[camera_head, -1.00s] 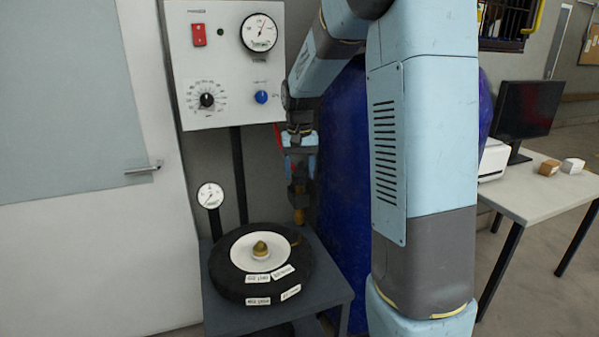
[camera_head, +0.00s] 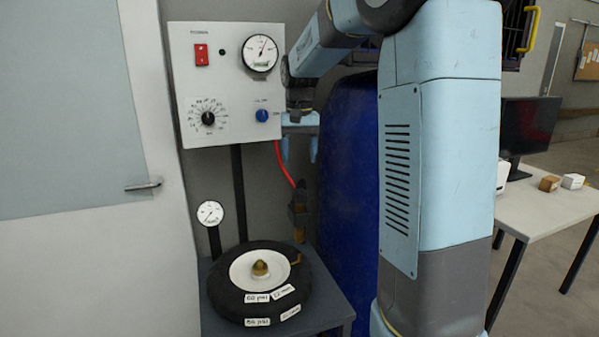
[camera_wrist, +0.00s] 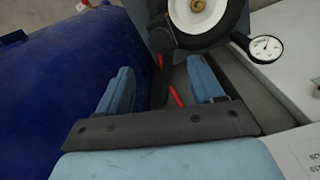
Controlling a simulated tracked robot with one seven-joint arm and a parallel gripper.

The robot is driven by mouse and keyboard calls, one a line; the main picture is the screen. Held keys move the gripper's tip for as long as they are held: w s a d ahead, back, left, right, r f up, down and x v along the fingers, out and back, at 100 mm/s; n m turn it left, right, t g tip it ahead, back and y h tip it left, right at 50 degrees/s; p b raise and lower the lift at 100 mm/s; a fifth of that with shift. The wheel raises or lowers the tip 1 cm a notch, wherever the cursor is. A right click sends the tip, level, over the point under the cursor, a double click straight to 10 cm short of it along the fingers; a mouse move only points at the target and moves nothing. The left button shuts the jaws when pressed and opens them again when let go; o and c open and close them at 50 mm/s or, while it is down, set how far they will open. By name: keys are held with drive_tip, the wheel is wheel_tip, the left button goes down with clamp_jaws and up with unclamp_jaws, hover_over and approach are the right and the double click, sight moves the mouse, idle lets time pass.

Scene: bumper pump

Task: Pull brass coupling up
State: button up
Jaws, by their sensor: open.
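The coupling is a dark body (camera_head: 298,208) with a brass lower end (camera_head: 299,235). It is upright at the back right of the black ring-shaped bumper (camera_head: 222,297), below the red hose (camera_head: 284,165). Whether its lower end is seated on anything is unclear. My gripper (camera_head: 299,154) is open and empty, fingers pointing down, above the coupling and apart from it. In the wrist view my gripper (camera_wrist: 160,88) has its two blue fingers wide apart. The red hose (camera_wrist: 175,95) shows between them, and a dark part beyond may be the coupling.
A small gauge (camera_head: 210,213) stands left of the bumper. A large blue drum (camera_head: 345,170) is close on the right. A door (camera_head: 90,255) fills the left side, and a white table (camera_head: 545,205) stands far right.

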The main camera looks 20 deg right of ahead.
drive_tip(key=shift+r, duration=1.7)
drive_tip(key=s+a+f+n+t, duration=0.1)
drive_tip(key=s+f+t, duration=0.1)
drive_tip(key=s, duration=1.2)
drive_tip(key=s+a+f+n+t, duration=0.1)
drive_tip(key=s+a+n+t, duration=0.1)
drive_tip(key=s, duration=1.3)
drive_tip(key=shift+a+f+t, duration=0.2)
drive_tip(key=shift+f+t, duration=0.15)
drive_tip(key=shift+t, duration=0.45)
drive_tip(key=shift+s, duration=0.1)
